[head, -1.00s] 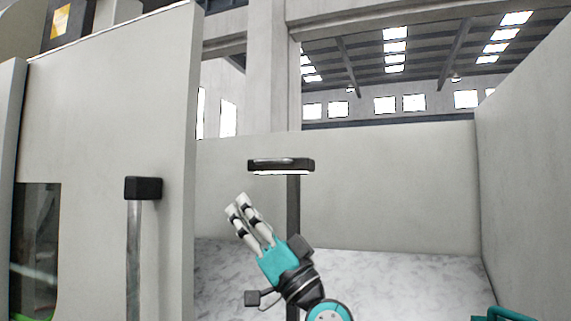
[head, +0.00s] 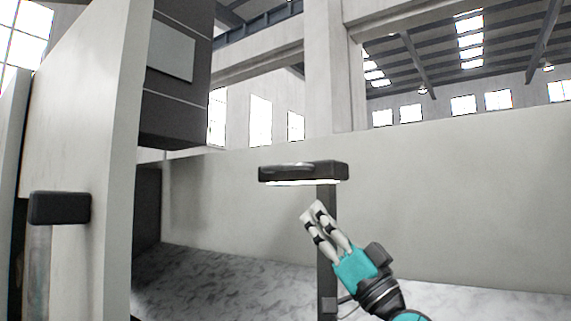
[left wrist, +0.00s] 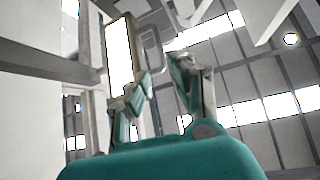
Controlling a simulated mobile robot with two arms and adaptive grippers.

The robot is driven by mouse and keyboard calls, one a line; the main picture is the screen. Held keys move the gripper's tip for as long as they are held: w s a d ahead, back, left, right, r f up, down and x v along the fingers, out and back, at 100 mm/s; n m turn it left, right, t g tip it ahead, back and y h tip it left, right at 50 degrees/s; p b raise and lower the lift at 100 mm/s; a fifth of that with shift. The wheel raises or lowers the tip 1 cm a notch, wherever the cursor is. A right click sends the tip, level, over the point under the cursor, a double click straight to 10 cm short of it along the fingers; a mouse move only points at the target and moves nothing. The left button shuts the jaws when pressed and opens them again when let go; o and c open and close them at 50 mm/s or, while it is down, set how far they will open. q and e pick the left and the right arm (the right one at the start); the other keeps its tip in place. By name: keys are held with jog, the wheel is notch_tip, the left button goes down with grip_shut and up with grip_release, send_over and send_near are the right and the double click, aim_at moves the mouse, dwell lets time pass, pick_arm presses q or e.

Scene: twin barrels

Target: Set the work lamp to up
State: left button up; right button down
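The work lamp (head: 300,172) is a dark flat bar with a lit underside, on a dark upright post (head: 327,235), in the middle of the head view. The bar looks about level. My left gripper (head: 312,211) is below the lamp head, pointing up and left, apart from it in the picture. In the left wrist view its two fingers (left wrist: 168,78) stand apart with nothing between them. A bright white panel in a pale frame (left wrist: 119,55), which looks like the lamp's lit underside, shows beyond the left finger. My right gripper is not in view.
A pale wall panel (head: 80,130) stands on the left, with a dark-topped post (head: 60,207) before it. A dark cabinet (head: 178,75) is behind the panel. A low pale wall (head: 450,190) runs behind the lamp. The space right of my gripper looks clear.

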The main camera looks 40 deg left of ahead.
aim_at(280, 167)
pick_arm(q)
jog(key=shift+g, duration=0.3)
jog(key=p+x, duration=0.6)
jog(key=x, duration=0.7)
jog(key=shift+a+r, duration=0.2)
jog(key=shift+r, duration=0.2)
jog(key=shift+w+a+r+p, duration=0.25)
jog(key=shift+a+p, duration=0.1)
jog(key=shift+a, duration=0.15)
jog(key=shift+c, duration=0.4)
jog(key=shift+s, duration=0.1)
grip_shut()
